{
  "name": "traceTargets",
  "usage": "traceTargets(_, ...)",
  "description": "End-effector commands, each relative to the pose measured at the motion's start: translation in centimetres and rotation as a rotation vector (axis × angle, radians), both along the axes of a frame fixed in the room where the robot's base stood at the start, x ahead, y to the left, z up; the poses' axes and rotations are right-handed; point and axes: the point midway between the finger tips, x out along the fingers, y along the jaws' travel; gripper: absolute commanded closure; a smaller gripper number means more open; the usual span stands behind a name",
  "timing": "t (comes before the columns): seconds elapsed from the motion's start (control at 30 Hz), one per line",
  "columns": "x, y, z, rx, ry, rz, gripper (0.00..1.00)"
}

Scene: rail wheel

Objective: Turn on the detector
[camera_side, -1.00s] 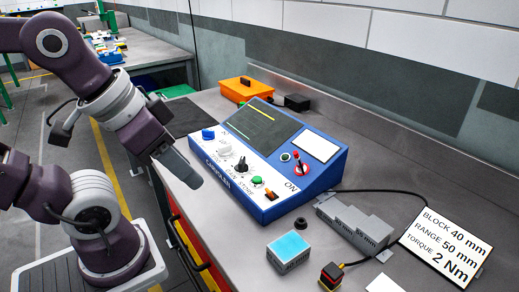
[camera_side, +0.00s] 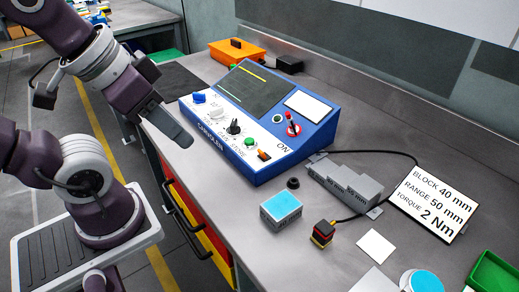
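The detector (camera_side: 262,115) is a blue console with a sloped white control panel, standing on the grey bench. It has a dark screen (camera_side: 255,88) with a yellow line, a blue knob (camera_side: 199,98), a white knob, a black knob (camera_side: 234,127), a green button (camera_side: 250,143) and an orange switch (camera_side: 264,155). A red toggle lever (camera_side: 292,124) sits beside the "ON" label. My gripper (camera_side: 182,138) is at the left front edge of the detector, apart from the controls. Its fingers appear as one grey shape, so I cannot tell whether they are open.
A grey block (camera_side: 345,184), a blue-topped box (camera_side: 281,210) and a small black-and-red probe (camera_side: 322,234) with a cable lie right of the detector. A sign (camera_side: 433,203) reads block, range and torque. An orange case (camera_side: 238,52) stands behind. A green tray (camera_side: 495,272) is at bottom right.

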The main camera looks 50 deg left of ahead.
Motion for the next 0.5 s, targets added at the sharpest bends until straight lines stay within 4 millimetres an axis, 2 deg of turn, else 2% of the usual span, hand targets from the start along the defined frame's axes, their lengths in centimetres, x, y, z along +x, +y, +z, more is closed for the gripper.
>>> traceTargets(0.03,0.1,0.0,0.0,-0.020,0.006,0.019,0.83)
traceTargets(0.1,0.5,-0.1,0.2,-0.100,0.029,0.101,0.97)
traceTargets(0.17,1.1,-0.2,0.2,-0.211,0.072,0.233,1.00)
traceTargets(0.3,3.4,-0.2,-0.2,-0.498,0.241,0.711,1.00)
traceTargets(0.37,4.5,-0.1,-0.7,-0.585,0.315,0.946,1.00)
traceTargets(0.5,7.0,0.2,-2.3,-0.697,0.433,1.530,1.00)
